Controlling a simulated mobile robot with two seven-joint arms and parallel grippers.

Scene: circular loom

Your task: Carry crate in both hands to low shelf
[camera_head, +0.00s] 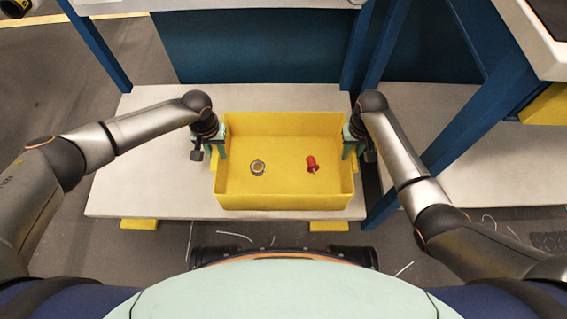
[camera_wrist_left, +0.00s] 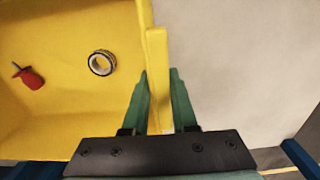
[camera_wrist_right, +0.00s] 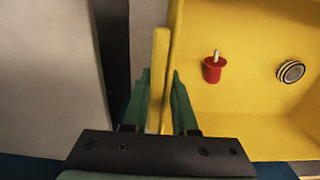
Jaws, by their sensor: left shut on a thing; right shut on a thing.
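The yellow crate (camera_head: 285,200) is over the pale low shelf (camera_head: 150,195) in the head view, level and between my two arms. I cannot tell whether its base touches the shelf. My left gripper (camera_head: 216,145) is shut on the crate's left wall, which also shows between its fingers in the left wrist view (camera_wrist_left: 160,100). My right gripper (camera_head: 354,142) is shut on the right wall, seen between its fingers in the right wrist view (camera_wrist_right: 160,100). Inside the crate lie a ring-shaped roll (camera_head: 258,168) and a small red object (camera_head: 312,164) with a light tip.
Blue posts (camera_head: 92,42) stand at the left and right of the shelf, and a dark blue panel (camera_head: 250,48) is behind it. Another pale shelf (camera_head: 440,130) lies to the right. Loose threads (camera_head: 235,236) lie on the floor in front.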

